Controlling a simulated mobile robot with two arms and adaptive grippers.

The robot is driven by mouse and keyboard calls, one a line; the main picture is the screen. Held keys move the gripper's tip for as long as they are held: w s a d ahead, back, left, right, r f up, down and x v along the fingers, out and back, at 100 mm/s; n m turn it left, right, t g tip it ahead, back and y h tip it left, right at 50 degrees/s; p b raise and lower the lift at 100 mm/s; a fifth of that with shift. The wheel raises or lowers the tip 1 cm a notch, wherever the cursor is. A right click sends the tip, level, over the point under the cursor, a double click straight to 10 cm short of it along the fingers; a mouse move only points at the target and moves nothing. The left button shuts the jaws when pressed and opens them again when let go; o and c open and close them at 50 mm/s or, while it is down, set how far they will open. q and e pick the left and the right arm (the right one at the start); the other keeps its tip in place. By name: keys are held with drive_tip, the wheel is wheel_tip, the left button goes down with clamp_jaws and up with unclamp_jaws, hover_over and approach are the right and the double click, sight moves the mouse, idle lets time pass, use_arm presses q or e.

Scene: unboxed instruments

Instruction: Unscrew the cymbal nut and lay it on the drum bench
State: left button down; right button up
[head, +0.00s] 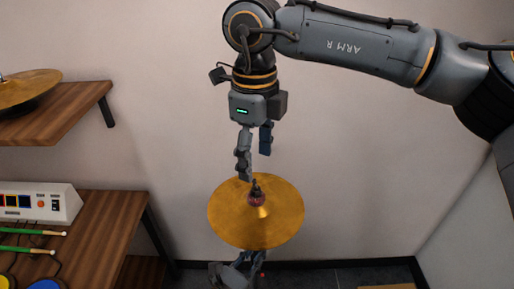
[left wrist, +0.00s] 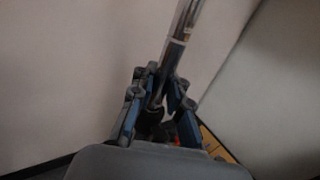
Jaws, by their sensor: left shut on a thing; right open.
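A gold cymbal (head: 228,218) sits on its stand below the middle of the head view. A small dark nut (head: 256,187) shows at its centre, above a reddish washer (head: 256,199). My right gripper (head: 255,165) hangs above the nut, fingers apart and pointing down, with nothing between them. My left gripper (head: 240,273) is below the cymbal, partly hidden by it. In the left wrist view my left gripper (left wrist: 160,95) is shut around the metal stand pole (left wrist: 180,32). The wooden drum bench (head: 105,225) stands at the left.
A white control box (head: 38,203), green drumsticks (head: 30,233) and round yellow and blue pads (head: 45,285) lie on the bench. A wooden shelf (head: 70,112) above it holds another cymbal (head: 25,88). The bench's right part is bare. A wall stands behind.

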sight(257, 186)
use_arm(q)
drive_tip(key=shift+s+f, duration=0.1)
drive_tip(key=shift+f, duration=0.05)
use_arm(e)
drive_tip(key=m, duration=0.4)
drive_tip(key=shift+r, duration=0.3)
drive_tip(key=m, duration=0.4)
drive_tip(key=shift+w+d+r, duration=0.1)
drive_tip(key=shift+f, duration=3.95)
